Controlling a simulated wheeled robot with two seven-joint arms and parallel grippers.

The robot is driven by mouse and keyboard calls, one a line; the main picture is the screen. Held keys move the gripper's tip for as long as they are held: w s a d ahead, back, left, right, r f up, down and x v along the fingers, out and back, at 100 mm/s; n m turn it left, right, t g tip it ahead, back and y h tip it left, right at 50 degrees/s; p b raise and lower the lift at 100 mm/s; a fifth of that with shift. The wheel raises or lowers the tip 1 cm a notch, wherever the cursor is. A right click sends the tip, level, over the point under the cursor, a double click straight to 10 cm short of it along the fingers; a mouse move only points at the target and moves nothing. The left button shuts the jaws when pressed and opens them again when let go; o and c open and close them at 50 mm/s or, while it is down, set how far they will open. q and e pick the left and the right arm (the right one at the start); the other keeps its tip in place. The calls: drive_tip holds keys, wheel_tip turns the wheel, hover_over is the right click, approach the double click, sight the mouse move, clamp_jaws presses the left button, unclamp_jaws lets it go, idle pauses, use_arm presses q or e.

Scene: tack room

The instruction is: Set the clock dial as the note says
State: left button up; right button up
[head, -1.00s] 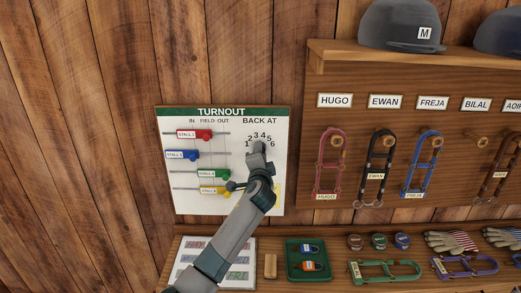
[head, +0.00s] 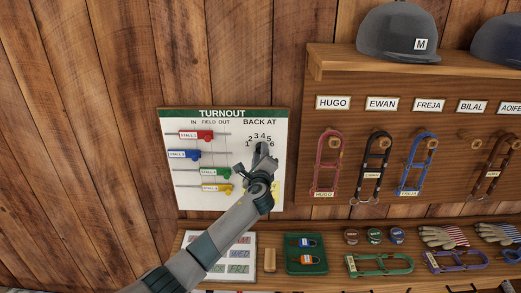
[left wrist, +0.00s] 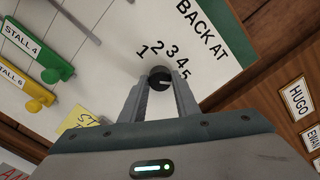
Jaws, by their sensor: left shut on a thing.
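The clock dial is a small black knob (left wrist: 160,78) with a white mark, below the numbers in the left wrist view. The mark points right, roughly toward the 5; the exact setting is unclear. My left gripper (head: 262,149) is shut on the knob, one finger on each side, and hides it in the head view. A yellow note (left wrist: 84,121), partly hidden by the gripper, shows only the start of its text. My right gripper is out of view.
Coloured stall sliders, such as the green one (left wrist: 50,60), sit on rods left of the dial. Halters (head: 329,160) hang on the right. Below, a shelf holds a card sheet (head: 240,240), a wooden block (head: 270,260) and a green tray (head: 292,268).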

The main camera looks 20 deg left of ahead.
use_arm(q)
drive_tip(key=shift+f+m, duration=0.1)
drive_tip(key=shift+m, duration=2.3)
drive_tip(key=o, duration=1)
drive_tip(key=shift+o, duration=0.2)
drive_tip(key=shift+s, duration=0.15)
drive_tip(key=b+v, duration=0.5)
drive_tip(key=v, duration=1.2)
